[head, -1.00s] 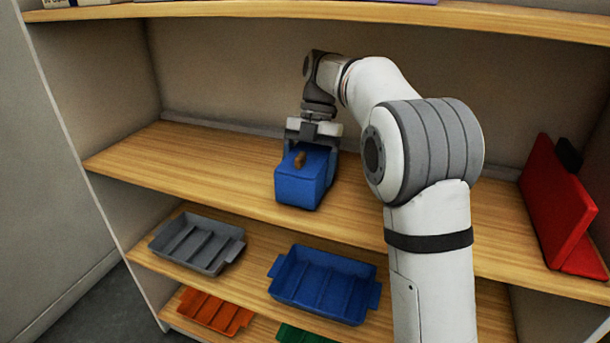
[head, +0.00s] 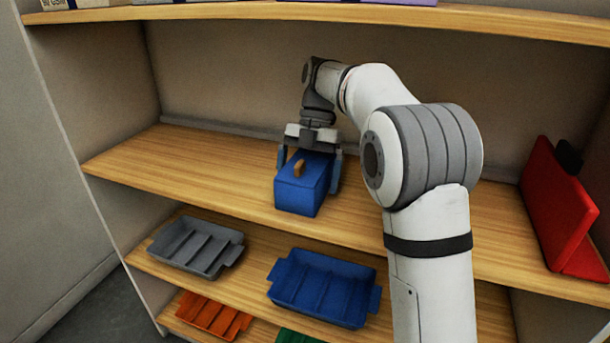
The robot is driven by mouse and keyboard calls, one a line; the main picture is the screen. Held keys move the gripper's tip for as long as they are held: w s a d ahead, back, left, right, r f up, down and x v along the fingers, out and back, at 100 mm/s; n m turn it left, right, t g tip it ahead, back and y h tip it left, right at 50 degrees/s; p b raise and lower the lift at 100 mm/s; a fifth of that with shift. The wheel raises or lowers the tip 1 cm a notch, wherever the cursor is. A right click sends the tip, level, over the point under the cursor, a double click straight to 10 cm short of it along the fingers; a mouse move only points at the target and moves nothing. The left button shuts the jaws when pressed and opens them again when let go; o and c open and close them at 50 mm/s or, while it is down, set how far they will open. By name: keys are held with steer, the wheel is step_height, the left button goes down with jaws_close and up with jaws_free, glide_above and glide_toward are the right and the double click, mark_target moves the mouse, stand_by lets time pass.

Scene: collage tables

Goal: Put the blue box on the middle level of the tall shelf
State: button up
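The blue box (head: 301,191), with a small brown handle on its lid, rests upright on the middle level (head: 190,168) of the tall shelf, near the board's front edge. My gripper (head: 310,165) is just above and behind the box. Its fingers are spread wide on either side of the box's rear part, and the right finger looks clear of the box's side. The left finger is partly hidden behind the box, so I cannot tell whether it touches.
A red object (head: 555,208) like a bookend stands on the same level at the right. Below are a grey tray (head: 197,249), a blue tray (head: 325,286) and an orange tray (head: 212,314). The upper board (head: 300,11) runs above my arm. The middle board's left part is clear.

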steer(key=p+v, duration=0.2)
steer(key=v, duration=0.5)
steer(key=shift+w+d+r+p, duration=0.1)
steer(key=shift+r+p, duration=0.05)
steer(key=shift+p, duration=0.2)
